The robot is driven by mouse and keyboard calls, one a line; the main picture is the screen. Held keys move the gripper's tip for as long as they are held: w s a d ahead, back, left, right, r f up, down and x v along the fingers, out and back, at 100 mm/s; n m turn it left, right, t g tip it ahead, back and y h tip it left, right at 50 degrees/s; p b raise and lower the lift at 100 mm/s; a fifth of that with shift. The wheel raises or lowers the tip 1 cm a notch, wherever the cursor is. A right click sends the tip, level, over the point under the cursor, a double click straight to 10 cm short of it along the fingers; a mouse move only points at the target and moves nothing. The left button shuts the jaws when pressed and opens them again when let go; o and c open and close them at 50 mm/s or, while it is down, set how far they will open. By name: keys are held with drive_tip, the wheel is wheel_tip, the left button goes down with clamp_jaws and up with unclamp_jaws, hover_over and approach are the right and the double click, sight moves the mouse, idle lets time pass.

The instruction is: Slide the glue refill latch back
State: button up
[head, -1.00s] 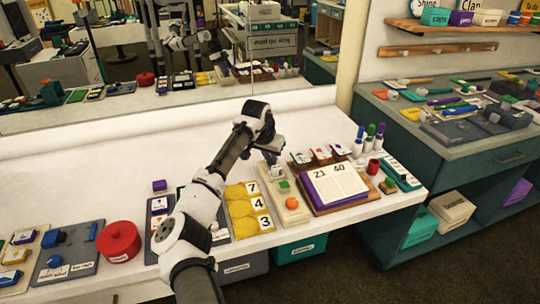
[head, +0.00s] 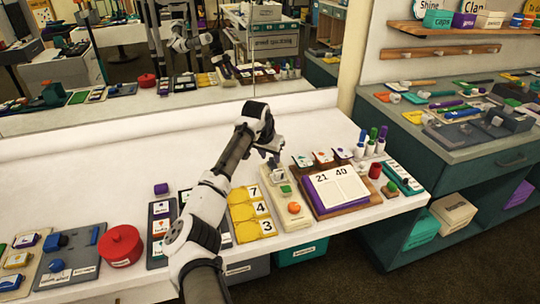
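No label reading "glue refill" is legible, so I cannot tell for sure which fixture carries the latch. A narrow cream board (head: 283,222) lies on the white counter, with a green piece (head: 286,189) and an orange round piece (head: 294,208) on it. My gripper (head: 273,160) points down over the far end of this board and covers part of it. Whether it touches anything, and whether its fingers are apart, is too small to see. A grey board (head: 84,238) with blue pieces (head: 57,241) and small white labels lies at the left, away from my gripper.
Yellow cards (head: 240,212) numbered 7, 4, 3 lie left of the cream board. A red pot (head: 120,245) stands left of my arm. Markers (head: 372,142) stand upright at the right. A mirror backs the counter.

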drive_tip(key=b+v, duration=0.2)
drive_tip(key=v, duration=1.2)
drive_tip(key=shift+b, duration=0.35)
drive_tip(key=shift+f, duration=0.1)
